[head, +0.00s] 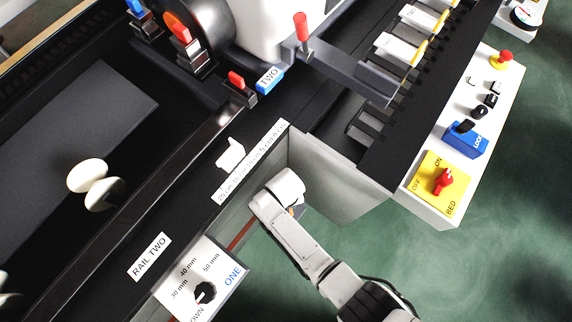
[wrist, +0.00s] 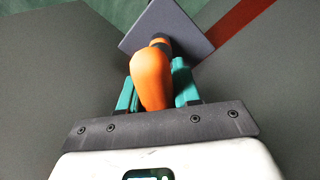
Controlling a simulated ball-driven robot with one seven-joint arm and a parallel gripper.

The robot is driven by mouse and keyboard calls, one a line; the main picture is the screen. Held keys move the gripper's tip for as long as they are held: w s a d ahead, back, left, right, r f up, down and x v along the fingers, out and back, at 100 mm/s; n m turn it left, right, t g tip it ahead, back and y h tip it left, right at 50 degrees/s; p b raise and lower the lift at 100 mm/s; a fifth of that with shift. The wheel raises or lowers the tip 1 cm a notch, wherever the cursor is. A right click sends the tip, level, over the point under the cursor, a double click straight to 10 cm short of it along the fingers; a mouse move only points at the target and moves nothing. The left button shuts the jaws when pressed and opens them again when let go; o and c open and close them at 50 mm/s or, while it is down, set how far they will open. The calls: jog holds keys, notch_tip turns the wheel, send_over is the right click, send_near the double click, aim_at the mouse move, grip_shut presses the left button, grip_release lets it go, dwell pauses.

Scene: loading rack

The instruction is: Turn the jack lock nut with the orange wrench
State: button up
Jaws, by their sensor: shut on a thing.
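In the wrist view the orange wrench (wrist: 152,78) lies between the teal fingers of my gripper (wrist: 157,82), which is shut on its rounded orange handle. The wrench's dark far end meets or overlaps a grey square plate (wrist: 185,25); I cannot tell whether they touch. The jack lock nut cannot be made out in either view. In the head view my arm hides most of the gripper beside the side of the machine, and only a speck of orange shows by the wrist.
The dial marked ONE (head: 206,292) is at the lower edge. A control panel with a yellow BED switch (head: 442,182) and a blue LOCK block (head: 467,139) stands right. A red-handled lever (head: 302,30) is above. Green floor (head: 360,250) is open at lower right.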

jog(key=m, duration=0.5)
jog(key=shift+r, duration=0.15)
dwell(0.4)
jog(key=shift+r+p, duration=0.5)
jog(key=shift+p, duration=0.2)
jog(key=n, duration=1)
jog(key=shift+n+p, duration=0.35)
jog(key=shift+n, duration=0.05)
jog(key=n, duration=0.4)
